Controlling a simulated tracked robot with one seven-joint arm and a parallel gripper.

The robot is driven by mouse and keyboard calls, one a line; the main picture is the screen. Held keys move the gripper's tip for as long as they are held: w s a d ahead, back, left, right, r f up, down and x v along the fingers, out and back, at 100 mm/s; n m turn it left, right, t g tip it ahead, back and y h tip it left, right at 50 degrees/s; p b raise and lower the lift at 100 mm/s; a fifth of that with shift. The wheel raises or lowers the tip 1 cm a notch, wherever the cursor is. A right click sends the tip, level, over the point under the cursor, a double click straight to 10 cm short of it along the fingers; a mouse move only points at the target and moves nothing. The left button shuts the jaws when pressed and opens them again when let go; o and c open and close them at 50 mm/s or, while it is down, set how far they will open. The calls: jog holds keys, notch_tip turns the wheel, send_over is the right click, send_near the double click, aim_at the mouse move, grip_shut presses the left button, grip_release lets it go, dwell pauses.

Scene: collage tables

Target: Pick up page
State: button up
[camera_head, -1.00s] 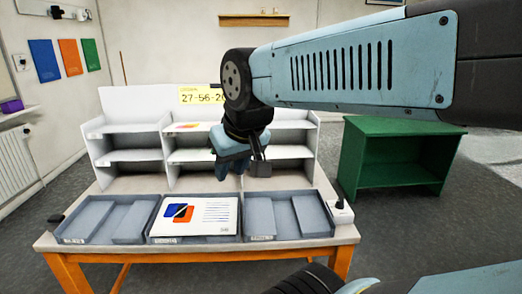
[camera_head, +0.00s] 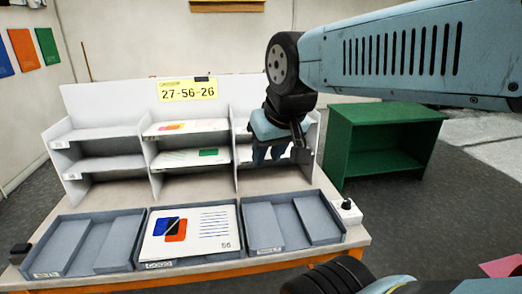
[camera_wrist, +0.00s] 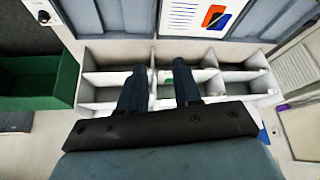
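A white page (camera_head: 202,226) with blue and red-orange shapes, blue lines and a number lies flat in the middle grey tray (camera_head: 150,264). It also shows at the top of the wrist view (camera_wrist: 190,18). Another page with pink and yellow (camera_head: 176,127) lies on the upper middle shelf, and one with a green patch (camera_head: 190,158) on the shelf below. My gripper (camera_head: 270,157) hangs before the right shelf column, above and apart from the trays. In the wrist view its two dark fingers (camera_wrist: 160,72) are spread with nothing between them.
The white shelf unit (camera_head: 110,104) stands at the table's back, with a yellow number card (camera_head: 188,90) on top. A green cabinet (camera_head: 385,115) stands right of the table.

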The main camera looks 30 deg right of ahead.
jog(key=w+f+g+y, duration=0.2)
jog(key=w+f, duration=1.2)
jog(key=f, duration=0.1)
jog(key=w+d+f+h, duration=0.1)
jog(key=f, duration=0.4)
jog(key=w+d+f+n+h, duration=0.1)
jog(key=w+d+f+h, duration=0.1)
jog(key=f, duration=0.4)
jog(key=w+d+f+h, duration=0.1)
jog(key=d+f+h, duration=0.1)
jog(key=f, duration=0.3)
jog(key=shift+w+f+n+g, duration=0.25)
jog(key=shift+w+n+g, duration=0.05)
jog(key=shift+w+n, duration=0.1)
jog(key=d+f+h, duration=0.2)
jog(key=d, duration=0.1)
jog(key=shift+w+n, duration=0.4)
jog(key=d+h, duration=0.1)
jog(key=w+d+r+n+t+h, duration=0.1)
jog(key=d+t+h, duration=0.1)
jog(key=shift+w+d+r+n+h, duration=0.25)
jog(key=shift+w+d+n+h, duration=0.15)
jog(key=w+r+n+t+h, duration=0.4)
jog(key=r+t, duration=0.1)
jog(key=r, duration=0.5)
jog(key=shift+w+a+x, duration=0.1)
jog(key=shift+x, duration=3.35)
jog(key=shift+w+a+x, duration=0.1)
jog(key=shift+x, duration=3.4)
